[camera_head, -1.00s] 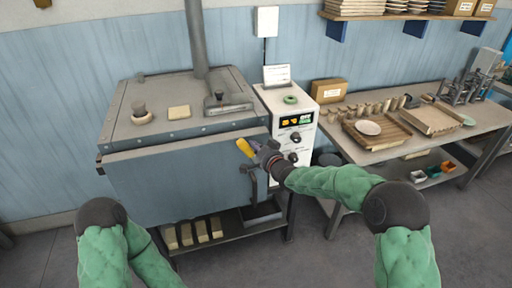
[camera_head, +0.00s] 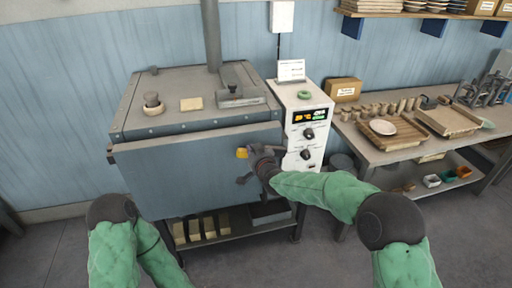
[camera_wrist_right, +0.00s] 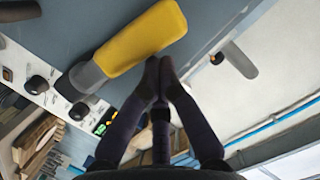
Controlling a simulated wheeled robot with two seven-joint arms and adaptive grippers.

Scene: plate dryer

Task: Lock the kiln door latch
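The kiln (camera_head: 190,170) has a blue-grey front door at the left of the head view. A yellow latch handle (camera_head: 242,153) shows near the door's right edge. In the right wrist view the yellow handle (camera_wrist_right: 145,38) slants across the upper left, with a grey base (camera_wrist_right: 88,77).
A dark bar (camera_head: 244,179) sticks out of the door below the latch. A white control box (camera_head: 306,125) stands right of the kiln. A worktable (camera_head: 370,150) with trays and small pots is further right. Bricks (camera_head: 194,228) lie under the kiln.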

